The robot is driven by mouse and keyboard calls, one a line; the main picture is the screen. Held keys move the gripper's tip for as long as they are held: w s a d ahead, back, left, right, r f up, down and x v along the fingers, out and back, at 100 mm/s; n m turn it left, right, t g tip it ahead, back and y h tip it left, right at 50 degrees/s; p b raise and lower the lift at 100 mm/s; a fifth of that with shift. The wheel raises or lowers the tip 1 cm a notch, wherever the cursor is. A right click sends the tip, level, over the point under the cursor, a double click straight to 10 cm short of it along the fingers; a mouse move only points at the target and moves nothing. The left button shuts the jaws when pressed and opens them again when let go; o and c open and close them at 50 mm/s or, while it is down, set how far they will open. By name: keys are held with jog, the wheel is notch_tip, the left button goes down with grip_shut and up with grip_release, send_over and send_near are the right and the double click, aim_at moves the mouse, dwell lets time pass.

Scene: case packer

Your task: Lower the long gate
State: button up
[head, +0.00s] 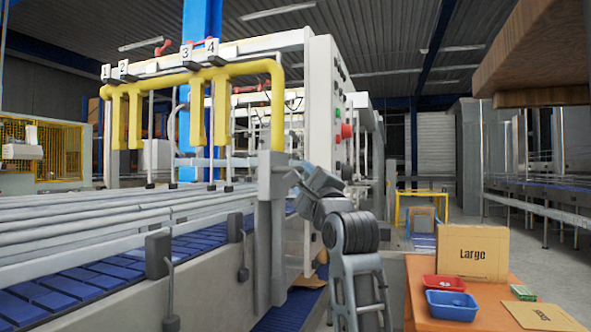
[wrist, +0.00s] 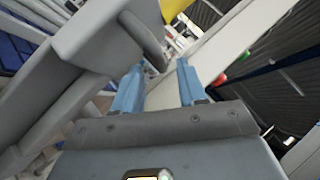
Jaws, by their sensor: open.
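Yellow gate-like bars (head: 222,69) hang under a white beam on the packing machine in the head view, at raised height above the lane rails. I cannot tell for certain which part is the long gate. A yellow piece also shows at the top of the wrist view (wrist: 174,9). My gripper (wrist: 160,66) is open, with its two blue fingers apart and nothing visibly held. A grey block with a rounded arm (wrist: 145,40) lies just beyond and left of the fingers. In the head view my arm reaches to the grey post (head: 271,240), and the fingertips are hard to make out.
Number tags 1 to 4 (head: 211,47) sit on the beam. A white control panel (head: 325,110) with a red button (head: 346,131) stands right of the post. A blue conveyor (head: 75,284) runs at left. An orange table (head: 428,312) holds a box (head: 473,268) and trays.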

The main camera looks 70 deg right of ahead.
aim_at(298, 170)
jog(key=shift+x, duration=2.15)
grip_shut()
